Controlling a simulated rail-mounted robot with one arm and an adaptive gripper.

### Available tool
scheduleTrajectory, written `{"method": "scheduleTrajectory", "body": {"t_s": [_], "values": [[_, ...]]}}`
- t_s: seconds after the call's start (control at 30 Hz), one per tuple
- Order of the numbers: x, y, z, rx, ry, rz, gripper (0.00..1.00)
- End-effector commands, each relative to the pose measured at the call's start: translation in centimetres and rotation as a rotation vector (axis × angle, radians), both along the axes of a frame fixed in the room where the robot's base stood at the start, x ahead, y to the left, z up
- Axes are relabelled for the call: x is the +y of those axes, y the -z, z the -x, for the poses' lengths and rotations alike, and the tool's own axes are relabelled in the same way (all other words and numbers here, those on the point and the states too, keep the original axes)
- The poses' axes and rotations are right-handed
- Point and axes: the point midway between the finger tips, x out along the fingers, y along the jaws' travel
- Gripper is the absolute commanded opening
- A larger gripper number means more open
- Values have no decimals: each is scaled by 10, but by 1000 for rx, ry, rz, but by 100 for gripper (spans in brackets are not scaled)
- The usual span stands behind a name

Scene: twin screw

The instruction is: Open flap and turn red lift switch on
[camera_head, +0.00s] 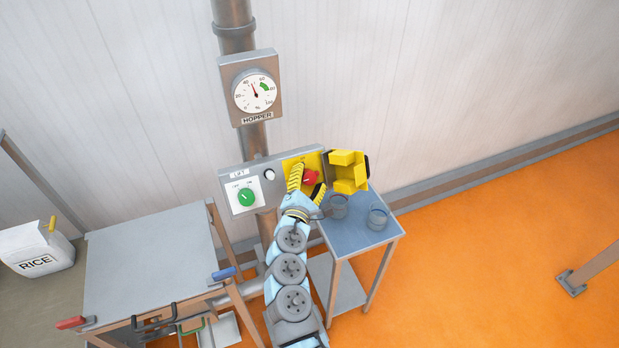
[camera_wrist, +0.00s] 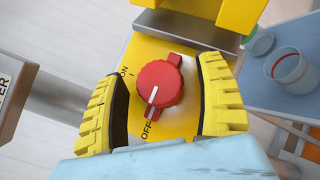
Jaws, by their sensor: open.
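The red lift switch (camera_wrist: 160,84) is a round knob on a yellow plate. In the wrist view its white line points toward the OFF mark; ON is marked to its left. It also shows in the head view (camera_head: 311,177), partly hidden by my gripper. The yellow flap (camera_head: 349,171) stands swung open to the right of the switch; part of it shows at the top of the wrist view (camera_wrist: 215,22). My gripper (camera_head: 307,185) is open, with its yellow fingers on either side of the knob in the wrist view (camera_wrist: 162,88). I cannot tell whether they touch it.
A green knob (camera_head: 247,197) sits on the grey panel left of the red switch, below the HOPPER gauge (camera_head: 254,92). A small blue-grey table (camera_head: 355,236) with two cups is at the right. A larger grey table (camera_head: 150,258) is at the left.

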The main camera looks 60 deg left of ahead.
Motion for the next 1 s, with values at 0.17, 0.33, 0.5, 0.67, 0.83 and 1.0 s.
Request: {"method": "scheduleTrajectory", "body": {"t_s": [0.17,0.33,0.5,0.67,0.83,1.0], "values": [[0,0,0,0,0,0,50],[0,0,0,0,1,-1,6],[0,0,0,1,1,0,6],[0,-1,0,14,9,-1,6],[0,-4,0,65,35,-6,6],[1,-6,1,165,88,-15,6]]}}
